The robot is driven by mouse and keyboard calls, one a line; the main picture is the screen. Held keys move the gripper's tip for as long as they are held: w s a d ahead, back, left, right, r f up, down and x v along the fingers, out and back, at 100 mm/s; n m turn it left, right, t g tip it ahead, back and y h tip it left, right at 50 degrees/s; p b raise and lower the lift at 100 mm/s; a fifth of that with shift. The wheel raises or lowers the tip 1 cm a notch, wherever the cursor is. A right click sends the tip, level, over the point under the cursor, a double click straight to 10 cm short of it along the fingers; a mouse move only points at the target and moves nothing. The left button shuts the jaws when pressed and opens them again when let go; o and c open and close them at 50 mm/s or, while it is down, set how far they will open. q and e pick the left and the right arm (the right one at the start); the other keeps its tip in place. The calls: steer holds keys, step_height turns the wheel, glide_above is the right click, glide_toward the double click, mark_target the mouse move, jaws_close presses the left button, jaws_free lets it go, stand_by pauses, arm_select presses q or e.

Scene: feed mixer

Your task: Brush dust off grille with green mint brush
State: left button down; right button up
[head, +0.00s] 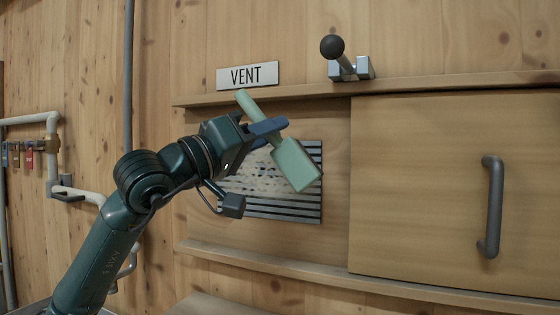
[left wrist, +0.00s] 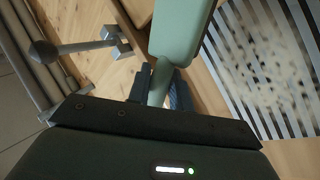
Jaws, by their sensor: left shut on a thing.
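The mint green brush (head: 297,165) is held in my left gripper (head: 268,132), tilted, with its handle end up left and its wide head down right. My left gripper is shut on its handle. In the left wrist view the brush (left wrist: 180,32) stands up from between the fingers (left wrist: 158,88). The grille also shows in the left wrist view (left wrist: 275,60). My right gripper is out of view.
A VENT sign (head: 248,75) hangs above the grille. A lever with a black knob (head: 332,47) sticks out above the upper rail (head: 420,86). A sliding wooden panel (head: 420,190) with a grey handle (head: 491,207) is right of the grille. Pipes (head: 52,150) run at the left.

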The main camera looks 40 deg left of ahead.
arm_select(q)
steer(key=shift+w+a+r+p, duration=0.15)
steer(key=shift+w+p, duration=0.3)
steer(key=shift+w, duration=0.25)
steer(key=w+p, duration=0.1)
steer(key=w, duration=0.1)
steer(key=w+a+p, duration=0.1)
steer(key=w, duration=0.1)
steer(key=shift+w, duration=0.15)
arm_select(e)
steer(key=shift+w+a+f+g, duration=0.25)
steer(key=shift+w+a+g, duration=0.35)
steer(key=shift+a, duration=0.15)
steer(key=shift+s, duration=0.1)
arm_select(q)
steer(key=shift+w+a+p, duration=0.15)
steer(key=shift+w+p, duration=0.2)
steer(key=shift+w, duration=0.2)
steer(key=shift+w+a+p, duration=0.15)
steer(key=shift+w+p, duration=0.15)
steer(key=shift+w, duration=0.2)
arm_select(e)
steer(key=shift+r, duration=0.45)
